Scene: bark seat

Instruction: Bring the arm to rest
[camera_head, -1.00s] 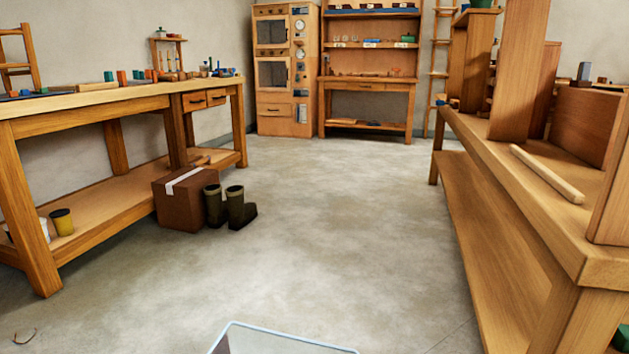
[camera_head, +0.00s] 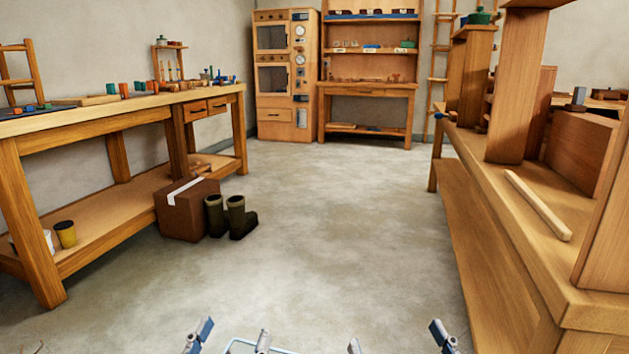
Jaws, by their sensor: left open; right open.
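My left gripper (camera_head: 229,340) shows at the bottom edge, left of centre, with its two fingers spread apart and nothing between them. My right gripper (camera_head: 398,342) shows at the bottom edge, right of centre, also open and empty. Only the finger ends of both are in view, over the bare floor. The rest of both arms is out of the picture.
A long workbench (camera_head: 120,104) stands on the left, with a brown box (camera_head: 187,213) and dark boots (camera_head: 231,217) beside it. Another bench (camera_head: 500,180) with upright boards runs along the right. A cabinet (camera_head: 287,75) stands at the back. The middle floor (camera_head: 330,230) is clear.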

